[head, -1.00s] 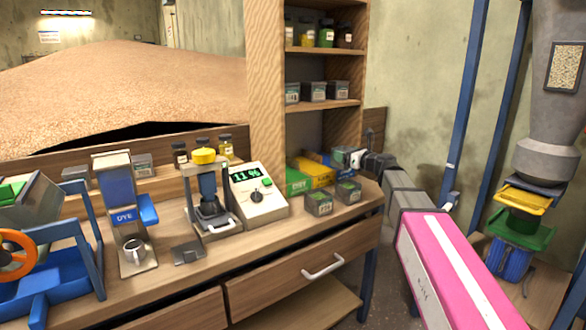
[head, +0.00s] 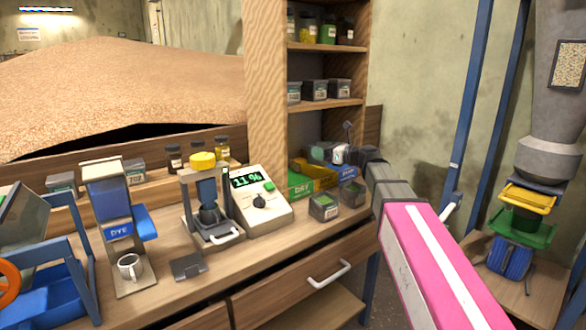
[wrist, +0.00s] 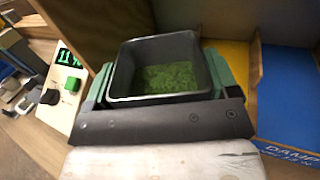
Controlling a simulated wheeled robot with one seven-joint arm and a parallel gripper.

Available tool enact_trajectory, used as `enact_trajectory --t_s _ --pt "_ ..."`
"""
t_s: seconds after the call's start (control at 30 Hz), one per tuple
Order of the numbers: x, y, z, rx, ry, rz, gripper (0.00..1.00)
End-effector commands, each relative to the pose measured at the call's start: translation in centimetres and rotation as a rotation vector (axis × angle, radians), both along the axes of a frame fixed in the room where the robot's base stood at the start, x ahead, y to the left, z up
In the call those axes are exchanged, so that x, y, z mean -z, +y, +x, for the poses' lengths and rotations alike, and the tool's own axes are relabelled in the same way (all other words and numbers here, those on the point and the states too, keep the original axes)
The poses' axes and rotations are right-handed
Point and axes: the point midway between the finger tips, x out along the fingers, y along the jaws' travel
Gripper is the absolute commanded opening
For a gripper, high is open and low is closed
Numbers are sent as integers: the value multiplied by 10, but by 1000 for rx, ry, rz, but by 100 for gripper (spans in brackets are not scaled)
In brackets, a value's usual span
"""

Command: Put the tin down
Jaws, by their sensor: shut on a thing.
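The tin (wrist: 155,92) is a dark square open-topped container with green grains inside. In the wrist view it sits upright between the fingers of my gripper (wrist: 158,95), which is shut on it. In the head view my gripper (head: 338,153) is above the back right of the bench, by the sorting bins, and the held tin is small and hard to make out there. I cannot tell how far the tin's base is above what lies below it.
Two similar tins with green contents, one left (head: 323,206) and one right (head: 352,193), stand on the bench in front of the green (head: 299,184), yellow (head: 318,172) and blue (head: 348,172) bins. The meter (head: 260,201) reading 11% stands left. A wooden post (head: 265,80) rises behind.

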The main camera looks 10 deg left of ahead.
Motion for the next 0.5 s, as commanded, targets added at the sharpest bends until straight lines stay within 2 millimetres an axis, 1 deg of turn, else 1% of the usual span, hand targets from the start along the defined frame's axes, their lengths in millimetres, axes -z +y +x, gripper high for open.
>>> enact_trajectory --t_s 0.03,0.4,0.47,0.5 --pt "0 14 -1 -3 0 0 52" --pt "0 95 -7 -2 0 0 52" --pt "1 106 -8 -1 0 0 52" --pt "11 102 -8 2 3 -1 52"
